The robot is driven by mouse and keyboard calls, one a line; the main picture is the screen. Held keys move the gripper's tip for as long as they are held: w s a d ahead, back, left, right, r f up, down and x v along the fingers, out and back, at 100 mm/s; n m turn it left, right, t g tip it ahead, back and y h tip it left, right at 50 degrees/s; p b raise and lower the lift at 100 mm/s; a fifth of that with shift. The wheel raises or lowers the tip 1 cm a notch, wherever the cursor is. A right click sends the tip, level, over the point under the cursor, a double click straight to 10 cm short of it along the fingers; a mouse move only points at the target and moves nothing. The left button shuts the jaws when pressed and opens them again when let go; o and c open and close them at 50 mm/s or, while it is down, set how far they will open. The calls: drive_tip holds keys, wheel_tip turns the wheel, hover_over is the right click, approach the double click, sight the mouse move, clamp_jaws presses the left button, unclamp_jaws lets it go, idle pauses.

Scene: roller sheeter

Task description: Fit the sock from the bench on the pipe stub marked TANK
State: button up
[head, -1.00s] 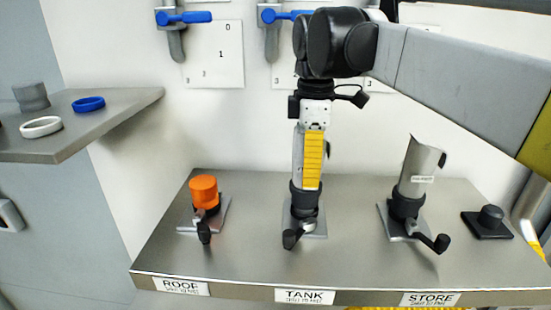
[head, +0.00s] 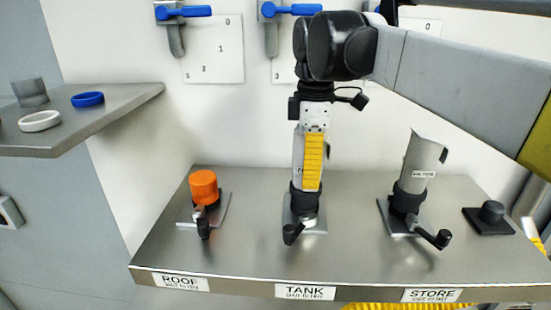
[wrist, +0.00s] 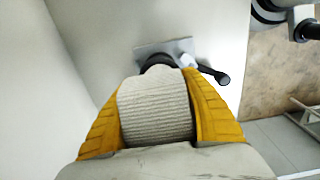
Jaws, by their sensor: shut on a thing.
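My gripper (head: 308,186) points down over the pipe stub marked TANK (head: 304,212), in the middle of the bench. Its yellow fingers are shut on a light grey sleeve, the sock (head: 298,155), which stands upright. In the wrist view the ribbed sock (wrist: 155,115) fills the space between the fingers (wrist: 155,88). The sock's lower end meets the black collar of the TANK stub. The fingers and sock hide the joint, so I cannot tell how far it sits on the stub. The TANK label (head: 305,291) is on the bench front.
The ROOF stub at left has an orange cap (head: 204,187). The STORE stub at right carries a grey sleeve (head: 424,160). A black block (head: 490,217) lies at far right. A side shelf (head: 130,100) holds a grey cup, a white ring and a blue ring. Black levers stick out in front.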

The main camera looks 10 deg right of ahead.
drive_tip(key=o, duration=1.4)
drive_tip(key=shift+r, duration=0.1)
wheel_tip(320, 180, up, 12)
drive_tip(key=shift+f, duration=0.1)
